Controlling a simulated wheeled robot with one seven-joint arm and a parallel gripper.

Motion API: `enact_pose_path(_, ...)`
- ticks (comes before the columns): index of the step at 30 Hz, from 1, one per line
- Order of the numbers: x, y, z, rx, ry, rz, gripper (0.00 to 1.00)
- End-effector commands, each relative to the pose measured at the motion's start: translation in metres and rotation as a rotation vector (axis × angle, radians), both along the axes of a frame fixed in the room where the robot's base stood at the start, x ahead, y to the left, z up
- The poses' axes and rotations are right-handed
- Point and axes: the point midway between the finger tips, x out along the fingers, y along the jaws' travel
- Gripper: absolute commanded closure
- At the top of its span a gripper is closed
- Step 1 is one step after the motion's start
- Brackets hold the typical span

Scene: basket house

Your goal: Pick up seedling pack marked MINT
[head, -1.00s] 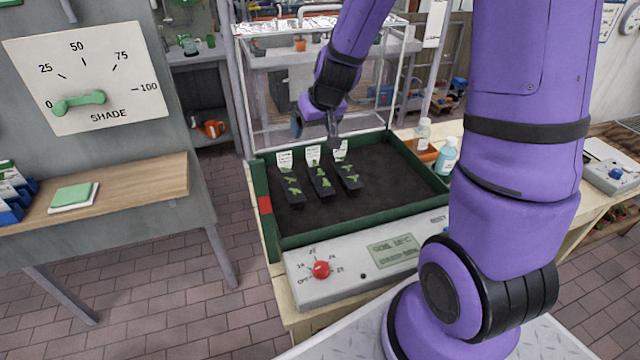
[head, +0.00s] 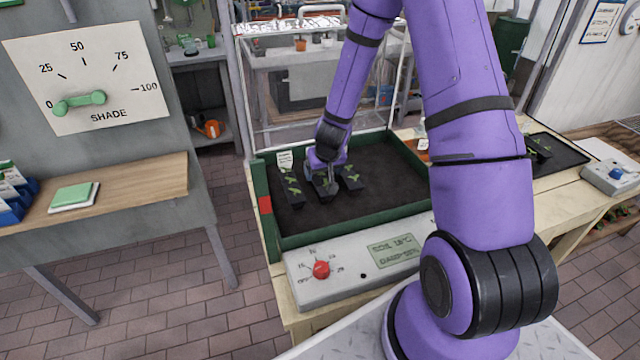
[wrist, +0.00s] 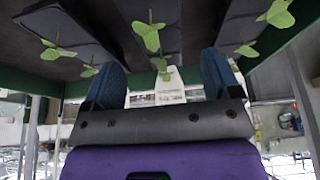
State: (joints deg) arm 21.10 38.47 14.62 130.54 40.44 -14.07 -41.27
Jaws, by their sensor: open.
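Three dark seedling packs with green sprouts stand side by side in the soil tray (head: 400,218): a left one (head: 291,195), a middle one (head: 321,194) and a right one (head: 352,184). The left pack's white label (head: 285,160) shows, but its writing is too small to read, so I cannot tell which pack is MINT. My gripper (head: 331,186) is low at the middle pack and hides its label in the head view. In the wrist view, my open fingers (wrist: 164,72) stand either side of the middle pack's white label (wrist: 169,85), its writing unreadable.
The tray has a raised green rim, with bare soil to the right of the packs. A control panel with a red knob (head: 321,270) lies in front. A dark tray (head: 556,152) with plants sits on the bench at right.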

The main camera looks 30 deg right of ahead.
Motion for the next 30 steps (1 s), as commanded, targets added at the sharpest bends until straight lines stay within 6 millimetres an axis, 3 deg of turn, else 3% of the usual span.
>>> enact_pose_path(12,0.010,-0.002,-0.025,0.000,-0.001,-0.001,0.17)
enact_pose_path(23,0.022,-0.004,-0.063,0.001,0.001,-0.001,0.17)
enact_pose_path(30,0.025,-0.005,-0.069,-0.001,-0.002,0.001,0.17)
